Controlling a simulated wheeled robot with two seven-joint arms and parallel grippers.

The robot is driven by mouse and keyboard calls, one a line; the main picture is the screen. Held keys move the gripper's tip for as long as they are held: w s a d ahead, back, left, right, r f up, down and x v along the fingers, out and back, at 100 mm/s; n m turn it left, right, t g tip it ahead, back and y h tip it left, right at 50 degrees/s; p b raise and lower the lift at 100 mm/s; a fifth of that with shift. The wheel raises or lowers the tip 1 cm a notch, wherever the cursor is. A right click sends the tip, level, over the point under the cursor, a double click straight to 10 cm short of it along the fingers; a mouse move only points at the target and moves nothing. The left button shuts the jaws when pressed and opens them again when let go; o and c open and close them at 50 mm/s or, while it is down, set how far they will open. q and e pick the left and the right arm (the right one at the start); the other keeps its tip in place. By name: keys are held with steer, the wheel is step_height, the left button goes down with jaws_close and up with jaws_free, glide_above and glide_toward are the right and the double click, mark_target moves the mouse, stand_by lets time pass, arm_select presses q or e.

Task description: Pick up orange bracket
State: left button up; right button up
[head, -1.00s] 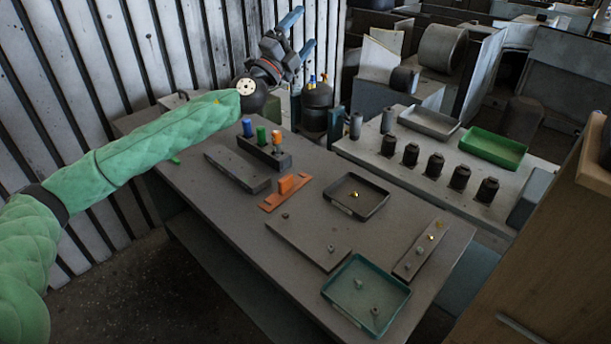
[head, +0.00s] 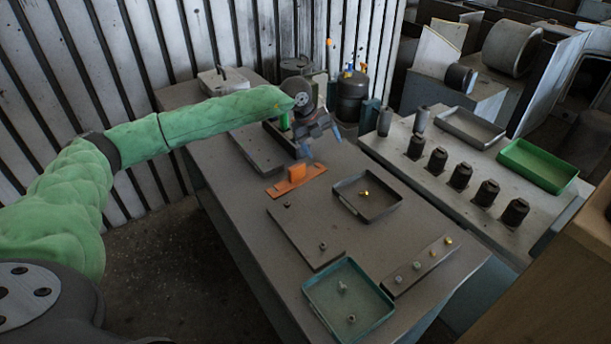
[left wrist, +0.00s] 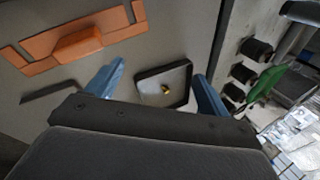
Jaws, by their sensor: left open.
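The orange bracket (head: 297,178) lies on the grey table, a flat strip with a raised block in its middle. In the left wrist view the orange bracket (left wrist: 80,42) is at the upper left, beyond the left finger and not between the fingers. My left gripper (head: 322,145) is above the table just behind and to the right of the bracket, apart from it. Its blue fingers (left wrist: 158,88) are spread and empty. My right gripper is not in view.
A dark tray (head: 366,212) with a brass piece stands right of the bracket. A flat plate (head: 300,240) and a teal tray (head: 318,300) lie nearer. Dark blocks with coloured cylinders stand behind, partly hidden by my arm. A second bench (head: 490,160) is at the right.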

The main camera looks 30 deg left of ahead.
mark_target(297, 166)
arm_select(q)
steer(key=s+a+n+g+y, duration=0.1)
steer(key=a, duration=0.1)
steer(key=s+a+f+n+g+y, duration=0.1)
steer(key=s+a, duration=0.1)
steer(key=s+a+n+y, duration=0.1)
steer(key=s+a, duration=0.1)
steer(key=shift+f+n+g, duration=0.3)
steer(key=shift+n+g, duration=0.1)
steer(key=shift+a+n+y, duration=0.1)
steer(key=shift+n+y, duration=0.2)
steer(key=shift+f+n, duration=0.1)
steer(key=shift+n, duration=0.2)
steer(key=shift+f+p, duration=0.6)
steer(key=shift+f, duration=0.6)
step_height(297, 166, down, 4)
steer(key=p, duration=0.3)
steer(key=shift+f, duration=0.6)
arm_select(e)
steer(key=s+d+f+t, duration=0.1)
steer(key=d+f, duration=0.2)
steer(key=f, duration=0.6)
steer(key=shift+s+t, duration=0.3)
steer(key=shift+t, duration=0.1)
arm_select(q)
steer(key=c, duration=1.2)
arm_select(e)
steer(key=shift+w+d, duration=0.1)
